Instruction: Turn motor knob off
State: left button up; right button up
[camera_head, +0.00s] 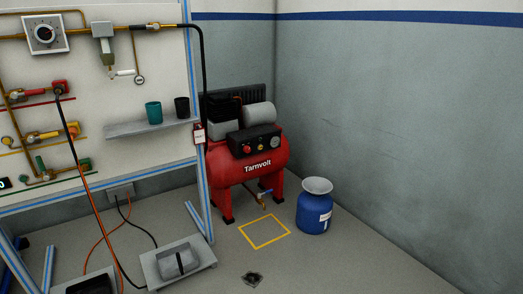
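A red compressor (228,174) labelled "Tarnvolt" stands on the floor near the room's corner. Its black control panel (254,140) faces me and carries a small red control (247,149), a small light-coloured control beside it and a round gauge-like part (273,143). These are too small to tell which one is the motor knob or how it is set. A larger dial with a dark knob (44,34) is on the white board at upper left. Neither of my grippers is in view.
A blue container (314,212) with a pale funnel-like top stands right of the compressor. A yellow square (265,231) marks the floor in front. A shelf (151,128) holds two cups. Grey trays and cables lie at lower left. The floor at lower right is clear.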

aim_at(246, 149)
jog(key=i+l, duration=0.2)
jog(key=l, duration=0.15)
jog(key=i+l, duration=0.15)
jog(key=l, duration=0.2)
jog(key=i+l, duration=0.2)
jog(key=l, duration=0.2)
